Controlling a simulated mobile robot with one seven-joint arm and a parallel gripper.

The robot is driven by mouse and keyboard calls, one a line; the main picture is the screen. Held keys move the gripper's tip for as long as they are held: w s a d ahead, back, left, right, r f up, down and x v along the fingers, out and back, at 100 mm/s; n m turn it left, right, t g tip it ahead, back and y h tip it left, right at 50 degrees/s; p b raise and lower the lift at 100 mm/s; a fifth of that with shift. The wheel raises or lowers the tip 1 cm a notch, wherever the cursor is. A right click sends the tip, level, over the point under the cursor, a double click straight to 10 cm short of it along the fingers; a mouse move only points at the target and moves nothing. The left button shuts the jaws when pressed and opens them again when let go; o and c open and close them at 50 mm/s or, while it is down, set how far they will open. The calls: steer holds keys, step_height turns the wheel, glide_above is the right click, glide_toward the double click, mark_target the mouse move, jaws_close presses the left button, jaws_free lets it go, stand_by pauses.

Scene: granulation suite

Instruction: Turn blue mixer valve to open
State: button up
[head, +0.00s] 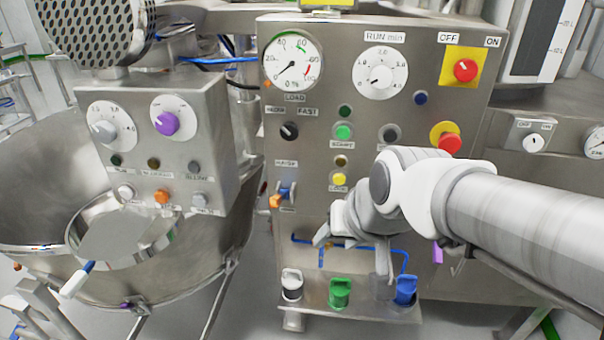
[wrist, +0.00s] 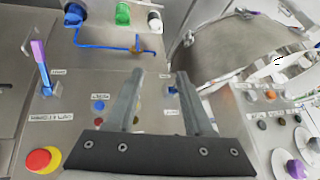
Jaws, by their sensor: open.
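A blue valve knob (head: 405,290) stands at the right end of the low steel ledge on the control panel, beside a green knob (head: 339,293) and a white knob (head: 292,284). In the wrist view the blue knob (wrist: 75,14) is at the top left. A smaller blue valve with an orange handle end (head: 284,194) sits on the panel's lower left; its label is too small to read surely. My gripper (head: 352,252) is open and empty in front of the lower panel, above the ledge. Its fingers (wrist: 160,80) touch no knob that I can see.
A blue pipe (wrist: 105,47) runs across the lower panel. A purple-handled lever (wrist: 39,52) and a red stop button (wrist: 42,159) are beside it. A steel bowl (head: 215,265) and a smaller control box (head: 185,140) stand at the left.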

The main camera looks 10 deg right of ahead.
steer(key=w+a+f+m+b, duration=0.25)
steer(key=w+f, duration=0.35)
steer(key=f, duration=0.3)
steer(key=t+h+b, duration=0.6)
steer(key=t+b, duration=0.5)
steer(key=b, duration=0.2)
glide_toward(321, 255)
steer(key=shift+n, duration=0.35)
steer(key=b+x, duration=0.3)
steer(key=x, duration=0.7)
steer(key=shift+w+d, duration=0.1)
steer(key=shift+w, duration=0.25)
jaws_close()
